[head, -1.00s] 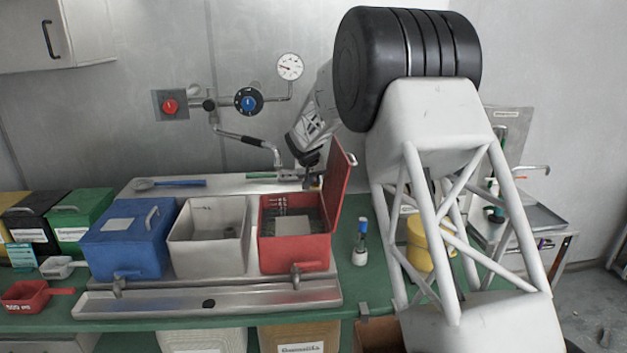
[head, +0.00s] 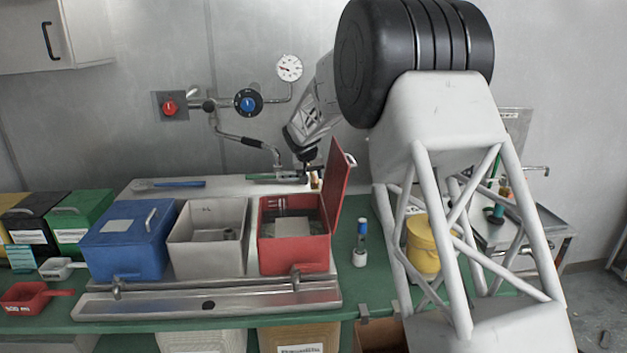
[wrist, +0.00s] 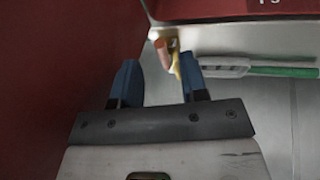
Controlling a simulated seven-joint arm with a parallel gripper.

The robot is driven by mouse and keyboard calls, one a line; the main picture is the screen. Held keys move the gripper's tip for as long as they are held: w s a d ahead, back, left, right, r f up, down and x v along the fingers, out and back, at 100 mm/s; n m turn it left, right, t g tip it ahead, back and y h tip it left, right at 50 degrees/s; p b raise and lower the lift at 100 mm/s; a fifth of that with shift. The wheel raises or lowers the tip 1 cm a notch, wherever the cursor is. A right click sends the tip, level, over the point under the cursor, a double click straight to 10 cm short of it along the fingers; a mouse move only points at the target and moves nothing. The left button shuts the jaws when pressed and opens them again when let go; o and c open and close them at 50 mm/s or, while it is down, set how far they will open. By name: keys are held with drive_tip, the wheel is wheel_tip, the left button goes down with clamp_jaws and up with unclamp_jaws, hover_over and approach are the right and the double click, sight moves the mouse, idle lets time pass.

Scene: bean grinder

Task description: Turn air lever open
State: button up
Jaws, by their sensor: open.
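My gripper (wrist: 157,68) is open in the wrist view, with two blue fingers spread apart. A small orange and yellow piece (wrist: 163,51), which may be the air lever, is just beyond the fingertips, between their lines; I cannot tell whether a finger touches it. A small amber piece (head: 315,180) shows behind the red box's raised lid in the head view. A pipe with a blue-faced round valve (head: 248,103), a red knob (head: 169,107) and a gauge (head: 289,67) is on the wall.
The red box (head: 293,252) has its lid (head: 338,195) raised close to my gripper. A green-handled tool (head: 272,177) lies on the ledge behind the boxes. A white bin (head: 208,262) and a blue box (head: 127,253) stand to the left.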

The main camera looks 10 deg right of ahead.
drive_tip(key=shift+v, duration=2.4)
drive_tip(key=shift+w+r, duration=0.1)
drive_tip(key=c, duration=0.4)
drive_tip(key=shift+m+g, duration=0.4)
drive_tip(key=shift+g, duration=0.1)
drive_tip(key=a+r, duration=0.1)
drive_tip(key=r, duration=0.1)
drive_tip(key=w+a+r, duration=0.1)
drive_tip(key=r, duration=0.1)
drive_tip(key=w+a+r, duration=0.1)
drive_tip(key=r, duration=0.1)
drive_tip(key=shift+w+a+r, duration=0.1)
drive_tip(key=shift+a+r, duration=0.15)
drive_tip(key=shift+r, duration=0.05)
clamp_jaws()
